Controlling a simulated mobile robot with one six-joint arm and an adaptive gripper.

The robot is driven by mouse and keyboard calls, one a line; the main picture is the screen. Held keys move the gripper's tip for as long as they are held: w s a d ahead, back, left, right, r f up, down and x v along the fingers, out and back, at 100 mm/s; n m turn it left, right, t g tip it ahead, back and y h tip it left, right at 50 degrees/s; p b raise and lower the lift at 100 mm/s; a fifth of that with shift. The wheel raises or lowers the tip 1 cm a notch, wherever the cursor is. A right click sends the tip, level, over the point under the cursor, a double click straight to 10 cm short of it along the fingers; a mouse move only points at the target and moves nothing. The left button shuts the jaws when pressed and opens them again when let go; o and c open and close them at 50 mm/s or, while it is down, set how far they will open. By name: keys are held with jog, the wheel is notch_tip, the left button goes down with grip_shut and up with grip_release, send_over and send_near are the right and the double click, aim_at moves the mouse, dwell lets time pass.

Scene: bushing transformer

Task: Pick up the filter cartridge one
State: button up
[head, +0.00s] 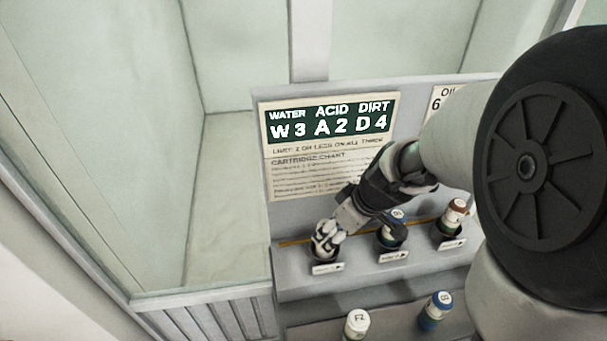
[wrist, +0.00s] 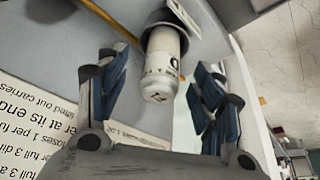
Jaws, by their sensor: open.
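A white filter cartridge (wrist: 164,68) with dark lettering stands in a dark round cup (wrist: 172,22) in the wrist view. My gripper (wrist: 160,72) is open, with one blue-padded finger on each side of the cartridge. Gaps show between the fingers and the cartridge. In the head view my gripper (head: 326,236) is over the leftmost cup (head: 326,265) on the upper shelf and hides most of the cartridge there. I cannot read which number the label under this cup carries.
To the right on the same shelf stand a blue-topped cartridge (head: 391,236) and a brown-topped one (head: 453,217) in cups. Lower down are a white-topped cartridge (head: 356,323) and a blue one (head: 436,310). A sign panel (head: 329,122) rises behind. My arm hides the right side.

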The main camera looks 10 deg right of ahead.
aim_at(319, 254)
jog(key=x, duration=0.1)
jog(key=b+x, duration=0.1)
jog(key=x, duration=0.3)
jog(key=shift+w+a+f, duration=0.1)
jog(key=shift+w+a, duration=0.2)
jog(key=shift+a, duration=0.1)
jog(key=c, duration=1.2)
jog(key=shift+c, duration=0.5)
